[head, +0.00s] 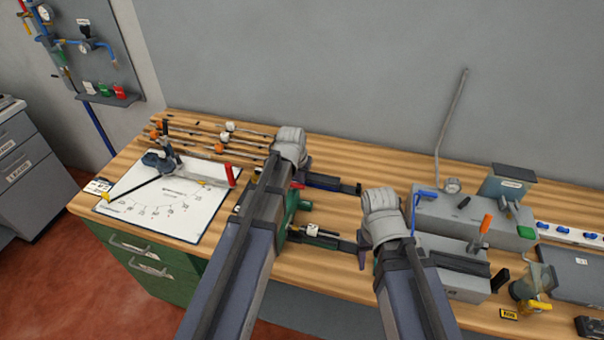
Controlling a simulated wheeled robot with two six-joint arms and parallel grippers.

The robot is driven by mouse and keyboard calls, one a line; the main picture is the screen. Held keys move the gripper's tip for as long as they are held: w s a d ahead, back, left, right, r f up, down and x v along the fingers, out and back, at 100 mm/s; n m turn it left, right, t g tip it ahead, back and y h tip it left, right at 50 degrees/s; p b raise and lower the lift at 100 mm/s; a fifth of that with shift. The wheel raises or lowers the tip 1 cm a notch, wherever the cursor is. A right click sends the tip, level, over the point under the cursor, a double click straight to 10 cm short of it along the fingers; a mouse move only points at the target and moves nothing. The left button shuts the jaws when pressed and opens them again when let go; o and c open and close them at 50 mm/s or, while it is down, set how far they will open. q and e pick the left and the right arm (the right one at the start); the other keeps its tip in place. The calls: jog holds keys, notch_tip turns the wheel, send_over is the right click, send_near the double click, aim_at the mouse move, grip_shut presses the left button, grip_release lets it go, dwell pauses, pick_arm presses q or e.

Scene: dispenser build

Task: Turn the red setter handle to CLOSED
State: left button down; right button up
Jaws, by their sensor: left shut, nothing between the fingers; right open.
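A red upright handle (230,175) stands at the right end of a grey bar. The bar is part of a bending tool (163,160) on a white sheet with an angle scale (165,205). A second small red part (297,185) shows beside a green fixture (292,212), partly behind my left arm. I cannot tell which red part is the setter handle, and no CLOSED label is readable. My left gripper (305,164) is shut and empty beyond the green fixture, its fingers mostly hidden. My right gripper (363,248) is open near the grey box, its fingers partly hidden.
Several rods (200,135) lie at the back left. A grey box (470,220) with a gauge (452,186), a bent tube (450,125) and an orange-handled lever (485,224) stands at the right. The wall panel (90,40) holds valves.

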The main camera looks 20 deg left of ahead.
pick_arm(q)
jog(key=shift+s+m+h, duration=0.25)
jog(key=shift+m+h, duration=0.15)
jog(key=shift+m, duration=0.8)
jog(key=shift+s+d+m, duration=0.1)
jog(key=shift+s+m, duration=0.15)
jog(key=shift+m, duration=0.65)
jog(key=m, duration=0.1)
jog(key=s+m+h, duration=0.1)
jog(key=m, duration=0.1)
jog(key=shift+g, duration=0.4)
jog(key=m, duration=0.2)
jog(key=s+m+g+h, duration=0.1)
jog(key=m, duration=0.2)
jog(key=a+m+g, duration=0.1)
jog(key=m, duration=0.2)
jog(key=shift+s+a+h, duration=0.1)
jog(key=shift+s+h, duration=0.25)
jog(key=shift+h, duration=0.05)
jog(key=shift+s+a, duration=0.1)
jog(key=shift+s, duration=0.05)
